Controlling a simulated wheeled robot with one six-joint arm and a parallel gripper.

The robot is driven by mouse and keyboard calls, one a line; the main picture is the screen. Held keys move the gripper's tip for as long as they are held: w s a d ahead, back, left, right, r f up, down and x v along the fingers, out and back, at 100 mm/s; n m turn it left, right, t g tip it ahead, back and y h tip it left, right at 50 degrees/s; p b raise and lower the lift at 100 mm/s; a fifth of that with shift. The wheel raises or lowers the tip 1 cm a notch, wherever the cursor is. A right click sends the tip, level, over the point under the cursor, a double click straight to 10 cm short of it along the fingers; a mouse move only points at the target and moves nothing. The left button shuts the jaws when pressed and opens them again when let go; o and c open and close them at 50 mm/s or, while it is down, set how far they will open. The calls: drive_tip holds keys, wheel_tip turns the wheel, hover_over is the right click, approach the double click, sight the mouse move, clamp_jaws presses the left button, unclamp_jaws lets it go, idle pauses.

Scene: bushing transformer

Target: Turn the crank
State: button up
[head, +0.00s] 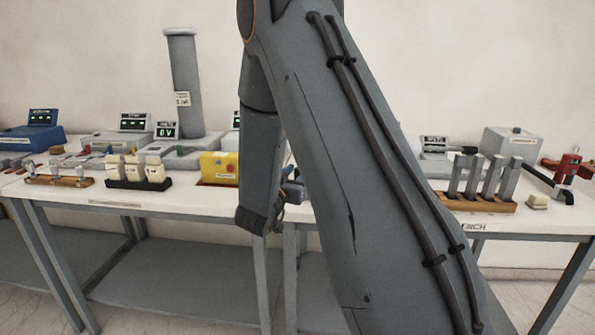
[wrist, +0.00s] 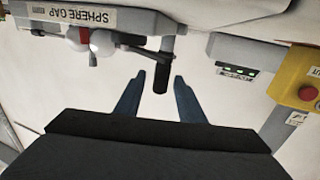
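The sphere gap device (wrist: 110,18) is at the top of the wrist view, its label upside down. Two pale spheres sit on its side, beside a dark rod. A crank handle with a black grip (wrist: 161,80) points down in the picture from the device. My gripper (wrist: 159,76) is open, with one blue-grey finger on each side of the grip. Gaps show between the grip and both fingers. Whether the grip lies at finger depth is hard to tell. In the head view my arm hides the crank and most of my gripper.
A yellow box with a red button (wrist: 300,92) and a grey meter (wrist: 235,55) are at the right of the wrist view. In the head view, the yellow box (head: 218,168), insulators (head: 139,172) and a wooden stand of grey bars (head: 476,204) stand on the tables.

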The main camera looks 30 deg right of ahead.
drive_tip(key=shift+w+d, duration=0.2)
clamp_jaws()
drive_tip(key=shift+w, duration=0.1)
